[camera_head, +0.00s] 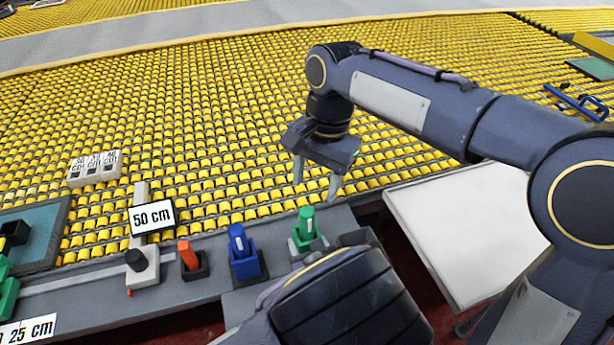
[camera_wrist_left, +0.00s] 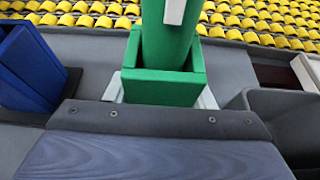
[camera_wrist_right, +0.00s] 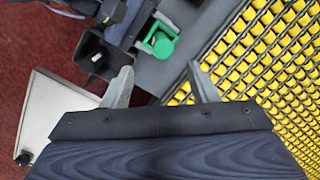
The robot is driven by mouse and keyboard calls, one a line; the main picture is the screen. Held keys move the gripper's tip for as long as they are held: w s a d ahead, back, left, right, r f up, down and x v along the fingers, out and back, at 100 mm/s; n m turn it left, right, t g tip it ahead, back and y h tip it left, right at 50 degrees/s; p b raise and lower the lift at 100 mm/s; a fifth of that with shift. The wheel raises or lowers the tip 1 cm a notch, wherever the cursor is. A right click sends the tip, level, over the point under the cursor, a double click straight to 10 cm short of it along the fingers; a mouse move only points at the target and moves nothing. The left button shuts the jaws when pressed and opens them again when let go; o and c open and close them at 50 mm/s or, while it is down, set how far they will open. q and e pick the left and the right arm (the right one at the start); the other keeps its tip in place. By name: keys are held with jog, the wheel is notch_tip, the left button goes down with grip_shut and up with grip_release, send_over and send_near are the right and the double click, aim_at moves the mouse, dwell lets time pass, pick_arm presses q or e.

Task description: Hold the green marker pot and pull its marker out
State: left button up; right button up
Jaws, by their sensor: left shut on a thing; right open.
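The green marker pot (camera_head: 296,244) stands on the grey ledge, with the green marker (camera_head: 307,222) upright in it. In the left wrist view the pot (camera_wrist_left: 163,88) fills the middle and the marker (camera_wrist_left: 167,35) rises from it, its top out of frame. My right gripper (camera_head: 316,180) is open and empty, pointing down above and behind the marker. In the right wrist view the marker (camera_wrist_right: 160,43) lies beyond the open fingers (camera_wrist_right: 159,70).
A "50 cm" sign (camera_head: 153,217) stands further left. A white panel (camera_head: 465,235) lies at right.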

aim_at(307, 211)
jog(key=m, duration=0.2)
jog(key=a+m, duration=0.1)
jog(key=m, duration=0.1)
jog(key=shift+s+r+m+h, duration=0.15)
jog(key=shift+r+m+h, duration=0.05)
jog(key=shift+m+h, duration=0.1)
jog(key=m, duration=0.6)
jog(key=shift+a+r+t+h, duration=0.15)
jog(key=shift+a+t+h, duration=0.15)
jog(key=shift+t+h, duration=0.1)
notch_tip(307, 211, down, 12)
jog(key=shift+r, duration=0.1)
jog(key=c, duration=1.1)
jog(key=shift+r, duration=4.25)
